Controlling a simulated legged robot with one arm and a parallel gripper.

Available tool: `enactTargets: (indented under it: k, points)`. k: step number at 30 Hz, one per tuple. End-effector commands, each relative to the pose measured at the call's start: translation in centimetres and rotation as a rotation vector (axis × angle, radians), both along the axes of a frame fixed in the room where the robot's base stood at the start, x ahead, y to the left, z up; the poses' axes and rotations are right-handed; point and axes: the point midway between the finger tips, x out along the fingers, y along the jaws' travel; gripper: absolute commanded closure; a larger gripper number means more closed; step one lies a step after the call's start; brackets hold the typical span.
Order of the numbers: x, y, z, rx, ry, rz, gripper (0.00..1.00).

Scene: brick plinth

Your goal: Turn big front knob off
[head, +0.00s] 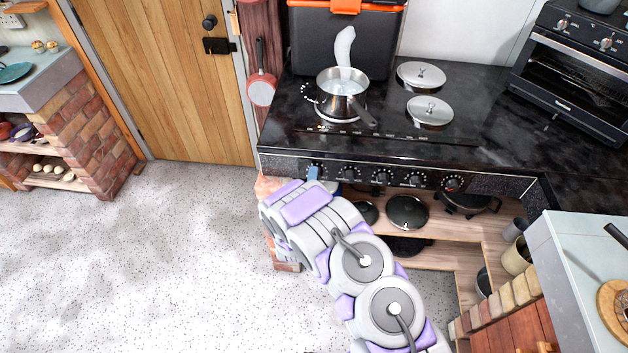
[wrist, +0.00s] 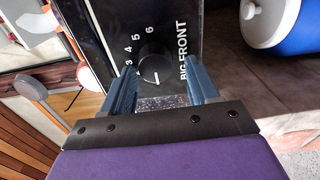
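The big front knob (wrist: 155,69) is a round black dial on a black panel, with "BIG FRONT" printed beside it. Numbers 3 to 6 show around its left and upper side. Its white mark points down in the wrist view, away from the visible numbers. My gripper (wrist: 161,75) is open, with its two blue fingers on either side of the knob in the picture. A gap shows on the right side; contact on the left is unclear. In the head view my gripper (head: 314,173) is at the left end of the stove's knob row, largely covering that knob.
Several other knobs (head: 382,178) continue right along the stove front. A saucepan (head: 343,95) stands on the black stovetop (head: 300,145). Silver lids (head: 430,110) cover other plates. Shelves with pans (head: 407,211) are below. The speckled floor (head: 190,250) at left is clear.

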Motion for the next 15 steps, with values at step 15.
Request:
enactTargets:
  k: [15]
  points:
    - [-2.0,0.0,0.2,0.001,0.0,-0.002,0.35]
